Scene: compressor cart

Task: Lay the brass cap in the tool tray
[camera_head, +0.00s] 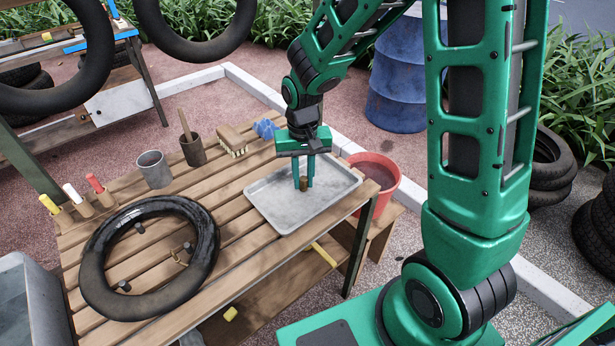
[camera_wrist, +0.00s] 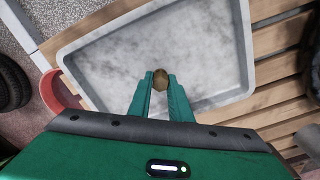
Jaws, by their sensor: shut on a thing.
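The tool tray (camera_head: 262,208) is a shallow grey metal tray on the right end of the slatted wooden table. It also fills the upper part of the wrist view (camera_wrist: 215,55). The brass cap (camera_head: 303,184) is a small brown-gold piece at my fingertips, over the tray's inside. In the wrist view the brass cap (camera_wrist: 158,79) shows between the tips. My gripper (camera_head: 304,178) points down and is shut on the cap. I cannot tell whether the cap touches the tray floor.
A black tyre tube (camera_head: 95,262) lies on the table (camera_head: 235,250). A grey cup (camera_head: 154,170), a dark pot (camera_head: 194,151), a brush (camera_head: 232,141) and a blue piece (camera_head: 265,129) stand behind the tray. A red bucket (camera_head: 388,172) is close at its right.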

